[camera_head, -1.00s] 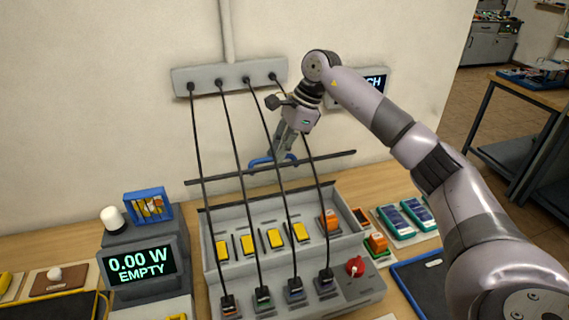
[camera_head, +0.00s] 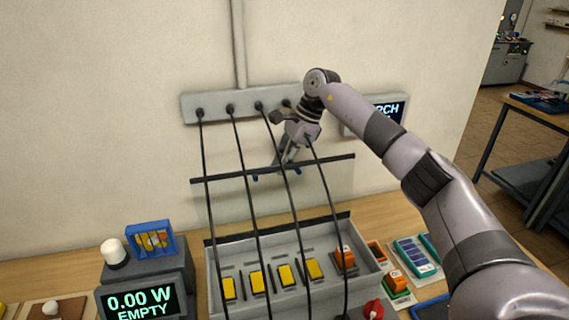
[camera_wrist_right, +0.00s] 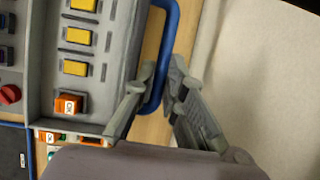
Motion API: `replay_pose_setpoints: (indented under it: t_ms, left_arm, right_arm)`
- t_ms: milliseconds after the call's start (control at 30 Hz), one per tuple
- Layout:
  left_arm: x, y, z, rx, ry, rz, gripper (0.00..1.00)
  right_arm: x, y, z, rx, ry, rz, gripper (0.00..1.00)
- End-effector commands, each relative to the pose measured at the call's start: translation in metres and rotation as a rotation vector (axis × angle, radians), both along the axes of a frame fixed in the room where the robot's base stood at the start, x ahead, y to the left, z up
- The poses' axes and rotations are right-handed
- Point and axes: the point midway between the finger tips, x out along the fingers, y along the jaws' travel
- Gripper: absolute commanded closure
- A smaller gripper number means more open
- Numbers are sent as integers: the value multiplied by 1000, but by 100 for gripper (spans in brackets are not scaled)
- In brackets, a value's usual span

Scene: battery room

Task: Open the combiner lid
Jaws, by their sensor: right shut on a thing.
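The grey combiner box (camera_head: 212,280) stands open on the bench, with a row of yellow fuses inside. Its lid (camera_head: 320,190) looks like a clear panel between two dark bars and stands raised behind the box. My right gripper (camera_head: 284,168) is at the lid's upper edge, in front of the wall. In the right wrist view my right gripper (camera_wrist_right: 157,84) is shut on the blue lid handle (camera_wrist_right: 168,30). In the head view only small blue ends of the handle (camera_head: 297,170) show past the dark bar. My left gripper is not in view.
Several black cables run from the wall strip (camera_head: 190,107) down across the lid and box. A display (camera_head: 140,302) reading 0.00 W EMPTY stands left. A red knob (camera_head: 373,309) is at the box's front right. A wall screen (camera_head: 388,112) is behind my right arm.

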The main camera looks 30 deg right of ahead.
Motion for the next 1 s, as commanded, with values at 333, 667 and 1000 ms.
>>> replay_pose_setpoints:
  t_ms: [333,667,1000]
  left_arm:
    - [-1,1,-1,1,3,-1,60]
    - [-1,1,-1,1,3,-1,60]
    - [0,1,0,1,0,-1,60]
  right_arm:
    - [-2,1,-12,-11,19,5,100]
    - [-2,1,-12,-10,18,3,69]
    - [-1,0,-6,-6,9,2,69]
